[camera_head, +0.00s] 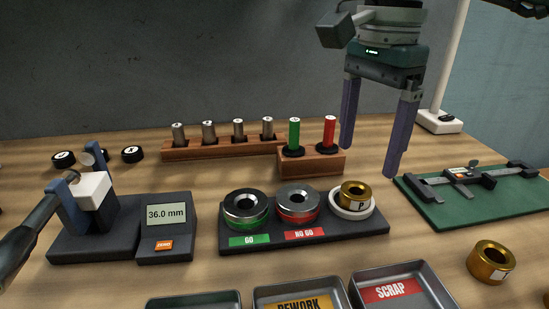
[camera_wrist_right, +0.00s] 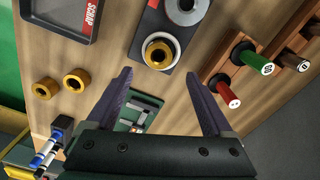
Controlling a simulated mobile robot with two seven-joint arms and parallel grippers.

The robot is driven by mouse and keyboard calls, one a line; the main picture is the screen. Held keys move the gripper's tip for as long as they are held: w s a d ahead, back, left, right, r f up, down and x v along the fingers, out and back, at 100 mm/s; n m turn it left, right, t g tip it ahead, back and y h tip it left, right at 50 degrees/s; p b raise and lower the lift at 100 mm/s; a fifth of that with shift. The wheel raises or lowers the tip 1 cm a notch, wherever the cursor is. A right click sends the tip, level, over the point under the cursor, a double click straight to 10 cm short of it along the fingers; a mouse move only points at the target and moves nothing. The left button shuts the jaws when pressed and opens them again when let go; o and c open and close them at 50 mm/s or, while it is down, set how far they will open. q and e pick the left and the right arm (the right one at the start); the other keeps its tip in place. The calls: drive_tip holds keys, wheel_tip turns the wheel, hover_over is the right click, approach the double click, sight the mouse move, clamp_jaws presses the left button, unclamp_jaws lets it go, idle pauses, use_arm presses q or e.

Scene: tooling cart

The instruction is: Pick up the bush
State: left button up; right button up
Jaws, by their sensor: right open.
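A gold bush (camera_head: 354,194) marked P sits in a white ring at the right end of the dark gauge block (camera_head: 345,232). It also shows in the right wrist view (camera_wrist_right: 160,51). A second gold bush (camera_head: 491,261) lies on the bare wood at the right. The right wrist view shows two gold bushes, one (camera_wrist_right: 76,80) beside the other (camera_wrist_right: 45,89), on the table. My right gripper (camera_head: 368,163) is open and empty, fingers down, above and behind the gauge block. Its fingertips (camera_wrist_right: 158,75) are apart from every bush. My left gripper is not seen.
Green and red plug gauges stand in a wooden block (camera_head: 318,164) left of the right gripper. A caliper (camera_head: 462,178) lies on a green mat at right. REWORK and SCRAP trays (camera_head: 432,290) are in front. A gauge stand with a 36.0 mm display (camera_head: 166,213) is left.

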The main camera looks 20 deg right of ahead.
sight(355, 198)
drive_tip(key=f, duration=0.5)
drive_tip(key=shift+s+a+f, duration=0.2)
drive_tip(key=shift+a+f, duration=0.15)
clamp_jaws()
idle(0.3)
